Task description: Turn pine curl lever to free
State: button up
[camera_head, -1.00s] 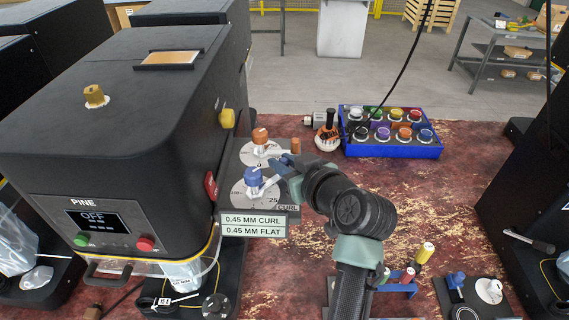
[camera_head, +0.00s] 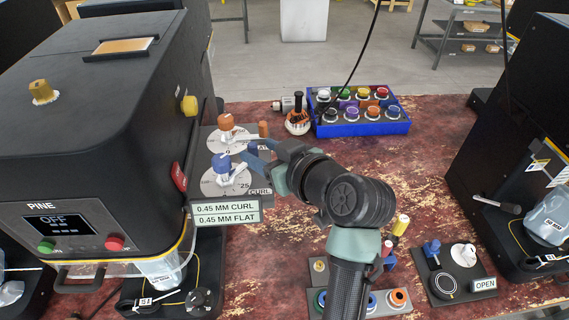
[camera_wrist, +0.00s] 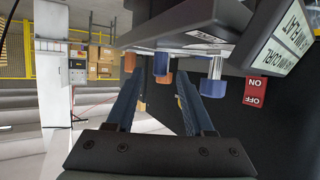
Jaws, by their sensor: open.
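The PINE machine (camera_head: 85,200) stands at the left with its screen reading OFF. On its side panel are the CURL dial with a blue knob (camera_head: 222,162) and another dial with an orange knob (camera_head: 226,122). A small blue post (camera_wrist: 161,66), which looks like the curl lever, stands beside the CURL dial. My gripper (camera_head: 256,157) is at the right edge of this panel. In the wrist view my gripper (camera_wrist: 158,98) is open, with the blue post appearing between its fingers. I cannot tell whether they touch it. The lever's set position is not readable.
An orange post (camera_head: 263,129) stands close behind my gripper. A label plate (camera_head: 225,213) hangs at the panel front. A blue tray of coloured knobs (camera_head: 362,129) sits behind on the red worktop (camera_head: 430,150). Another machine (camera_head: 520,140) borders the right.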

jog(key=b+v, duration=0.1)
jog(key=v, duration=0.8)
jog(key=shift+b, duration=0.35)
jog(key=shift+f, duration=0.1)
